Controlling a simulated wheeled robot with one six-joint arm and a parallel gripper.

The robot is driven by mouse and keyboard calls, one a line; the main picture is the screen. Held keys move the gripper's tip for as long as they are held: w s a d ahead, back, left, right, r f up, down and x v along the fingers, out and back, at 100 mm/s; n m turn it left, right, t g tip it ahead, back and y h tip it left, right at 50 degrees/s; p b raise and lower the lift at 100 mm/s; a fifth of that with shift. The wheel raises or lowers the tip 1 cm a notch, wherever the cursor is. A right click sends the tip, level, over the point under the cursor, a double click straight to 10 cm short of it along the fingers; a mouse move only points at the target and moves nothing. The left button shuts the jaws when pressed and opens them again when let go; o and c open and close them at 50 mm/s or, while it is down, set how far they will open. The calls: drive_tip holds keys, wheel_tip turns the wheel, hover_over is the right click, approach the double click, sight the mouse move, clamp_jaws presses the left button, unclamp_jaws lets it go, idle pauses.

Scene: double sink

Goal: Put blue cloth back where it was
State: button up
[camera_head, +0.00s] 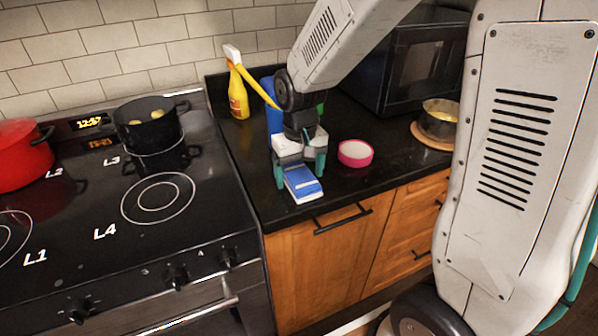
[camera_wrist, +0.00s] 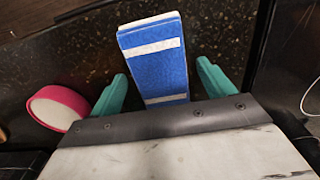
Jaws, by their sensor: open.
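The blue cloth (camera_head: 303,184) is a folded blue block with white stripes, lying on the black countertop near its front edge. It also shows in the wrist view (camera_wrist: 156,68), between and beyond the two teal fingers. My gripper (camera_head: 300,166) is open over the cloth, with a finger on each side. In the wrist view my gripper (camera_wrist: 162,85) shows gaps between both fingers and the cloth. The cloth's rear end is hidden under the gripper body.
A pink-rimmed white round container (camera_head: 355,153) stands right of the gripper. A yellow spray bottle (camera_head: 238,92) and a blue item (camera_head: 273,110) stand behind. A microwave (camera_head: 415,65) and a pot (camera_head: 440,112) are at right. The stove (camera_head: 150,215) is at left.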

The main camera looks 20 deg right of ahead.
sight(300, 175)
wheel_tip(300, 175, up, 12)
drive_tip(key=s+d+r, duration=0.1)
drive_tip(key=s, duration=1)
drive_tip(key=s+d+r+t, duration=0.1)
drive_tip(key=s+d+r, duration=0.1)
drive_tip(key=s, duration=0.9)
drive_tip(key=shift+s, duration=0.35)
